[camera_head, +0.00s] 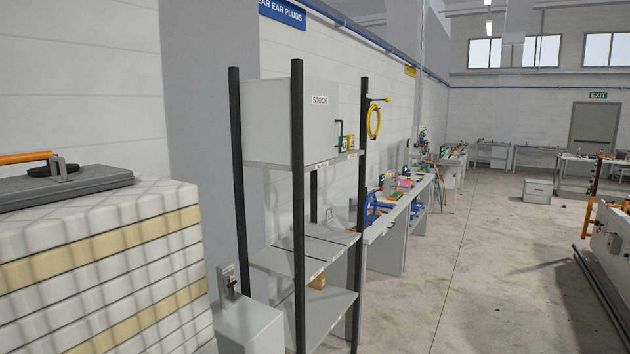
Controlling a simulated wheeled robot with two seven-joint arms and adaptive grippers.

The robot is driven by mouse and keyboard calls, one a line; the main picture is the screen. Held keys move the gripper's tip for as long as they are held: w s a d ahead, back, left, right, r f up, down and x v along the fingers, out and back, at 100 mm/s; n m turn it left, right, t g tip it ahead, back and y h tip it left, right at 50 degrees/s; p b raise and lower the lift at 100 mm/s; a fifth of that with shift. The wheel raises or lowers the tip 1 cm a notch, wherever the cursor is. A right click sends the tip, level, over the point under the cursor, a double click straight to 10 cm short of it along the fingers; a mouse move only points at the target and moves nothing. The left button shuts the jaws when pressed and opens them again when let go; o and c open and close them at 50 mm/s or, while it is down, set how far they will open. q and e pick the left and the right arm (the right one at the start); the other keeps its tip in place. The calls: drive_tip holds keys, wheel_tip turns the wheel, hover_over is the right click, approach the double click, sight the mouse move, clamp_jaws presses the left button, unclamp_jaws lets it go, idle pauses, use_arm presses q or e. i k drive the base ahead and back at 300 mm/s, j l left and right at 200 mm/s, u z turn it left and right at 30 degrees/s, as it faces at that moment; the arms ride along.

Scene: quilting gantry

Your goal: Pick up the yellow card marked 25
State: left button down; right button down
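No card on which I can read 25 shows in the head view. A small yellow card or tag (350,143) stands at the right end of the upper shelf, beside a small green one (341,145). Their markings are too small to read. Both are next to the grey cabinet labelled STOCK (280,122). Neither of my grippers is in view.
A black-posted shelf rack (298,215) holds the cabinet. A quilted white and tan stack (100,265) with a grey case (70,187) stands at left. A grey box (247,325) stands before the rack. Cluttered benches (392,225) run behind.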

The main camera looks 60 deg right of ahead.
sight(349, 138)
drive_tip(key=l+z, duration=0.25)
drive_tip(key=z, duration=0.2)
drive_tip(key=l+z, duration=0.2)
drive_tip(key=z, duration=0.25)
drive_tip(key=i+l+z, duration=0.2)
drive_tip(key=l, duration=0.35)
drive_tip(key=i+l+z, duration=0.15)
drive_tip(key=l, duration=0.35)
drive_tip(key=i+l+z, duration=0.2)
drive_tip(key=i+l, duration=0.2)
drive_tip(key=i+l+z, duration=0.2)
drive_tip(key=l, duration=0.35)
drive_tip(key=i+l, duration=0.7)
drive_tip(key=l, duration=0.2)
